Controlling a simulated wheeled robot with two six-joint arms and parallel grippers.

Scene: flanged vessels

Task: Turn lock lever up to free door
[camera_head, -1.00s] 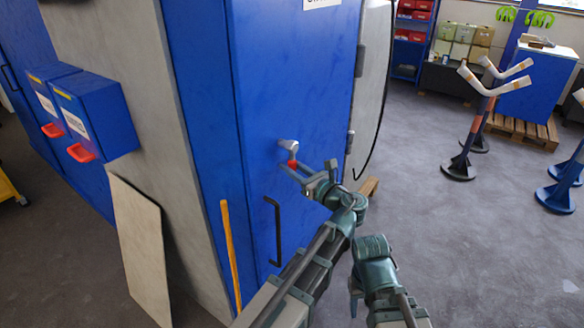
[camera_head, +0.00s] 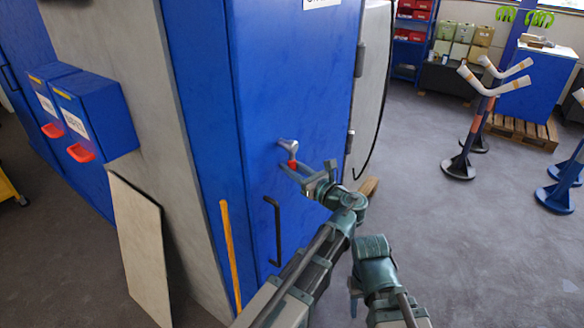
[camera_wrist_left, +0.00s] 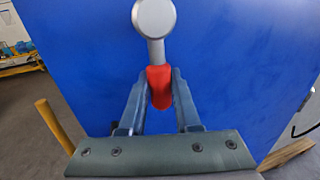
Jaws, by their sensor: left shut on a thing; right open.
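The lock lever (camera_head: 289,147) sits on the blue door (camera_head: 300,95). It has a grey round hub and a short arm that ends in a red tip, and the tip hangs down. In the left wrist view the lever's red grip (camera_wrist_left: 160,87) is between the two fingers, below the grey hub (camera_wrist_left: 154,18). My left gripper (camera_head: 293,168) is shut on the red grip. My right gripper (camera_head: 354,296) is low and apart from the door, partly hidden by its own arm; its fingers are hard to make out in the head view.
A black door handle (camera_head: 277,232) is below the lever. A yellow pole (camera_head: 230,258) and a leaning board (camera_head: 140,250) stand to the left. Blue boxes with red handles (camera_head: 98,118) hang on the grey wall.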

